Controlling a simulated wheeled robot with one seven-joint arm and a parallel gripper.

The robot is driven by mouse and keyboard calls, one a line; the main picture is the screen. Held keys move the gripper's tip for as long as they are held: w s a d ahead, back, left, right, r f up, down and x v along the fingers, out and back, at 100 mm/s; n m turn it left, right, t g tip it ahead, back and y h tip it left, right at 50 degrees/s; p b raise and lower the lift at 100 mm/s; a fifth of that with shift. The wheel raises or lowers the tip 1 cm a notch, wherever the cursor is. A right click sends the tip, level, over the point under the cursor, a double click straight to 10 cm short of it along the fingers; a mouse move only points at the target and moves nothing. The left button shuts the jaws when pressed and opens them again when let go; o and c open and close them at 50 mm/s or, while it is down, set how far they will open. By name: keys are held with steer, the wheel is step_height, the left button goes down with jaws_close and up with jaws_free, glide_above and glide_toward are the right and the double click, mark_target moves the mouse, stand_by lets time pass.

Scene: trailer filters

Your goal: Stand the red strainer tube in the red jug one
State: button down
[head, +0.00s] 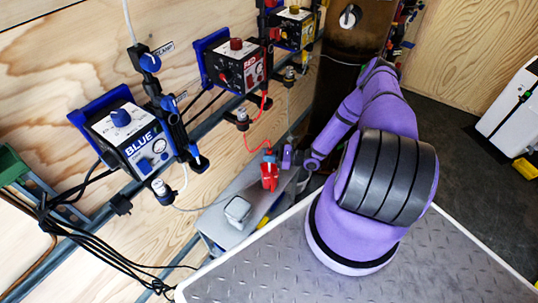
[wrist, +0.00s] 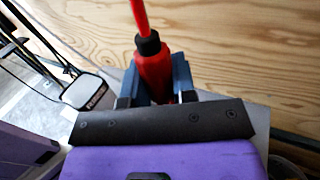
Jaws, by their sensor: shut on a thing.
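My gripper (head: 270,156) is shut on the red strainer tube, which shows between the dark fingers in the wrist view (wrist: 155,70). The tube has a black collar on top, and a thin red hose rises from it.
The red pump box (head: 236,67) and blue pump box (head: 125,135) hang on the plywood wall. The red hose (head: 250,138) loops down from the red box.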

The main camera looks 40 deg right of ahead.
steer(key=shift+f, duration=0.1)
steer(key=c, duration=0.8)
jaws_free()
steer(key=shift+c, duration=0.2)
steer(key=v, duration=1)
steer(key=shift+s+d, duration=0.25)
steer(key=shift+d, duration=0.05)
